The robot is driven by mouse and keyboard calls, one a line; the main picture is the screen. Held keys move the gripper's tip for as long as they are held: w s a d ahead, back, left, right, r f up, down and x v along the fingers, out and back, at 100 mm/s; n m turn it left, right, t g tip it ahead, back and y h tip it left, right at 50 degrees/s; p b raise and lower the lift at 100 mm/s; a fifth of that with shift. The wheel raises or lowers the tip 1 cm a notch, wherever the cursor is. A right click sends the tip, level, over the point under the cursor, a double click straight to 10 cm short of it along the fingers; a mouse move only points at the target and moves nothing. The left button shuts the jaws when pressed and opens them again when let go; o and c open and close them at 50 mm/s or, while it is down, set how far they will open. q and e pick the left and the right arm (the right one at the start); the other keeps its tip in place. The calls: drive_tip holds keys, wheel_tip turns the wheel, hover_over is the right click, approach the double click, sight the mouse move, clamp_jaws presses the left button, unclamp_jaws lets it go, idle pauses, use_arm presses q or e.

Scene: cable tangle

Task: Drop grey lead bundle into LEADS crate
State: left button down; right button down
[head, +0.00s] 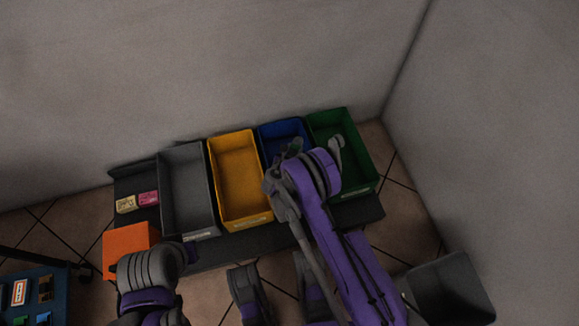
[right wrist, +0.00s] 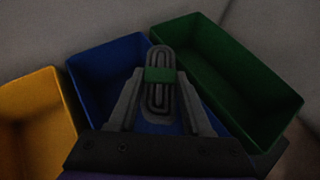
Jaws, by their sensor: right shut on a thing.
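The grey lead bundle (right wrist: 159,95), looped cable with a green band (right wrist: 159,75) around it, is upright between the fingers of my right gripper (right wrist: 158,98). That gripper is shut on it. In the right wrist view the bundle appears over the blue crate (right wrist: 98,70); its height above the floor of the crate is hard to judge. In the head view my right gripper (head: 284,160) is at the blue crate (head: 283,128) and hides much of it. The labels on the crates are too small to read. My left arm shows at the lower left, but its jaws are not visible.
A grey crate (head: 170,160) and a yellow crate (head: 219,160) stand left of the blue one, and a green crate (head: 362,160) right. All sit on a dark bench (head: 240,245). An orange box (head: 122,242) is at left. A dark bin (head: 450,290) stands lower right. Walls rise behind.

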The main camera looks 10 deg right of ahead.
drive_tip(key=shift+f+b, duration=0.55)
drive_tip(key=shift+f, duration=0.95)
drive_tip(key=shift+c, duration=1.3)
unclamp_jaws()
drive_tip(key=p+v, duration=0.2)
drive_tip(key=v, duration=0.8)
drive_tip(key=shift+s+a+r, duration=0.2)
drive_tip(key=shift+s, duration=0.1)
drive_tip(key=shift+r, duration=0.1)
